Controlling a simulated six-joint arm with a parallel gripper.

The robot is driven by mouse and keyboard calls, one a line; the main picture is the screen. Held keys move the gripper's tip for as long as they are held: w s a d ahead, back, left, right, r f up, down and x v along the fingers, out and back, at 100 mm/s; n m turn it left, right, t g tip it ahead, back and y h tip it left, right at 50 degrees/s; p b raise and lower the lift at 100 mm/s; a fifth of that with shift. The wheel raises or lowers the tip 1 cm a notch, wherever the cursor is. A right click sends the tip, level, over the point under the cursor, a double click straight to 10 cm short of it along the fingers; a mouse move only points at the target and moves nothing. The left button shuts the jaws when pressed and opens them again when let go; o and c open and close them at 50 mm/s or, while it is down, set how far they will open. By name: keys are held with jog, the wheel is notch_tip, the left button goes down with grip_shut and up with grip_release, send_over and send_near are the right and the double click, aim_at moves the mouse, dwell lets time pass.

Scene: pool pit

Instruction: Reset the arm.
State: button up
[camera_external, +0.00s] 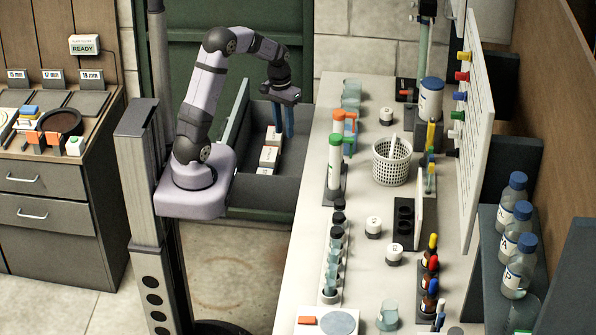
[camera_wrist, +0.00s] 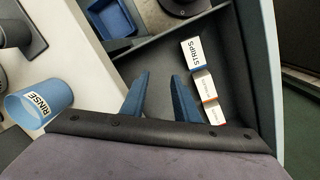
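My gripper (camera_external: 284,128) hangs from the bent arm with its blue fingers pointing down over an open grey drawer (camera_external: 262,203). In the wrist view my gripper (camera_wrist: 160,82) shows two blue fingers spread apart with nothing between them. Small white boxes (camera_external: 269,156) stand in a row in the drawer. In the wrist view the nearest-labelled box (camera_wrist: 193,52) reads STRIPS, and the row lies to the right of the fingers. The fingers appear apart from the boxes; their exact height above the drawer floor is hard to tell.
A white bench (camera_external: 345,230) right of the drawer holds bottles, vials and a white perforated basket (camera_external: 392,162). A blue RINSE cup (camera_wrist: 40,105) and a blue tray (camera_wrist: 112,17) show in the wrist view. A wooden-topped cabinet (camera_external: 55,190) stands at left.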

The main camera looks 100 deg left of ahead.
jog(key=w+d+r+m, duration=0.1)
jog(key=w+d+m, duration=0.2)
jog(key=d, duration=0.6)
jog(key=w+d+m, duration=0.2)
jog(key=w+d, duration=0.1)
jog(key=d, duration=0.6)
jog(key=s+d+m, duration=0.2)
jog(key=d+m, duration=0.1)
jog(key=d, duration=0.4)
jog(key=s+d+m+p, duration=0.1)
jog(key=s+d+m, duration=0.2)
jog(key=d, duration=0.5)
jog(key=shift+d+f+g+y, duration=0.2)
jog(key=shift+f+g+y, duration=0.2)
notch_tip(320, 180, down, 23)
jog(key=b, duration=2.2)
jog(key=shift+b, duration=0.4)
jog(key=shift+f, duration=0.15)
notch_tip(320, 180, down, 22)
jog(key=b, duration=2.2)
